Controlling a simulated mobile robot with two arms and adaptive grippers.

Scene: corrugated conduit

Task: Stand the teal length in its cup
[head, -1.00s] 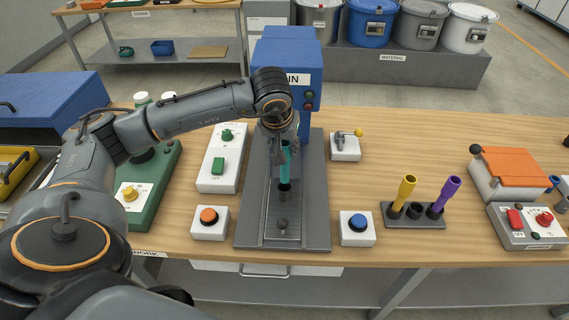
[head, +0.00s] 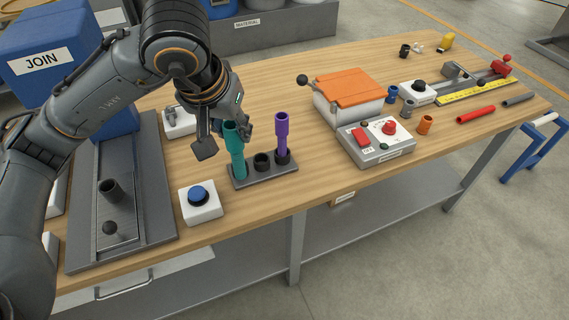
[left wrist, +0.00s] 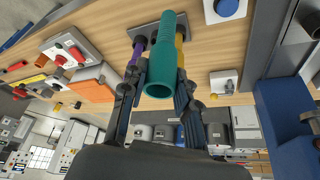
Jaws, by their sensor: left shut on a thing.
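The teal length (head: 237,158) is a hollow tube, held roughly upright in my left gripper (head: 226,138), near its upper end. In the left wrist view the teal length (left wrist: 170,50) sits between the fingers of my left gripper (left wrist: 160,78). Its lower part overlaps the left end of a dark rack (head: 240,183) in the head view; I cannot tell whether it touches the rack. The rack's middle black cup (head: 262,162) is empty. A purple length (head: 281,132) stands in the right cup. A yellow length (left wrist: 180,50) shows behind the teal one in the left wrist view.
A blue button box (head: 200,204) stands just left of the rack. The press marked JOIN (head: 42,62) has an empty dark holder (head: 110,190) on its base. An orange-lidded box (head: 350,90) and a control box (head: 376,143) stand right. Bare wood lies behind the rack.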

